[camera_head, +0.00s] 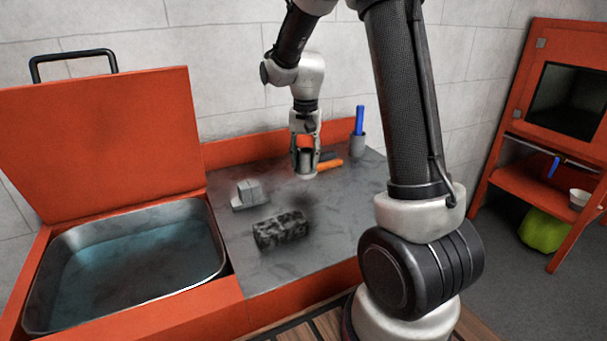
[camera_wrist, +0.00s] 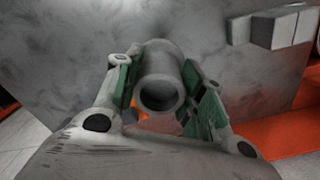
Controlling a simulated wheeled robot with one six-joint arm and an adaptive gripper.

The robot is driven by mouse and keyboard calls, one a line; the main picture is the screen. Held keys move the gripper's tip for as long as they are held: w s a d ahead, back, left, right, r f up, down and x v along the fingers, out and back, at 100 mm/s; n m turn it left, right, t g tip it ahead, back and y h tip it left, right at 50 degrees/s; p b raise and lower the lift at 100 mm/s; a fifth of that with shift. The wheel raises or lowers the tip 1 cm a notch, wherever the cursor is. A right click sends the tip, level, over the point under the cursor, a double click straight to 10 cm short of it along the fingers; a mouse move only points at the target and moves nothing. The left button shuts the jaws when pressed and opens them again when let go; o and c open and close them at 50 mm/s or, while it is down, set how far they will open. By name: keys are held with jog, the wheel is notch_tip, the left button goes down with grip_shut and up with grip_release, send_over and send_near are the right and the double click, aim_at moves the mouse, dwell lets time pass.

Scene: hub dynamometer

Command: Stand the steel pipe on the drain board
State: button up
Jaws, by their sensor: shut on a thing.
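The steel pipe (camera_wrist: 162,62) is a short grey hollow tube, and its open end faces the wrist camera. My gripper (camera_wrist: 160,88) is shut on it, with a green-lined finger on each side. In the head view my gripper (camera_head: 304,160) points down over the back of the drain board (camera_head: 325,215), the grey metal top right of the basin. The pipe is mostly hidden by the fingers there and looks about upright. I cannot tell whether its lower end touches the board.
A grey block (camera_head: 248,194) and a dark mottled cylinder (camera_head: 281,230) lie on the board. An orange-handled tool (camera_head: 329,165) lies beside my gripper. A grey cup (camera_head: 357,147) with a blue handle stands behind right. The water-filled basin (camera_head: 222,262) is left.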

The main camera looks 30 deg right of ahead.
aim_at(305, 172)
jog(key=shift+f, duration=2.4)
jog(key=shift+f, duration=0.15)
jog(key=o, duration=1.3)
notch_tip(305, 172, up, 12)
jog(key=shift+f, duration=0.1)
jog(key=s+r+n+t, duration=0.1)
jog(key=s+r+n, duration=0.1)
jog(key=s, duration=0.6)
jog(key=s+r+n+t, duration=0.2)
jog(key=s+r, duration=0.1)
jog(key=s, duration=0.6)
jog(key=s+r+n+t, duration=0.1)
jog(key=s+r+n, duration=0.1)
jog(key=s, duration=0.7)
jog(key=shift+s+d+r+n, duration=0.15)
jog(key=shift+s+r+n, duration=0.1)
jog(key=shift+n, duration=0.15)
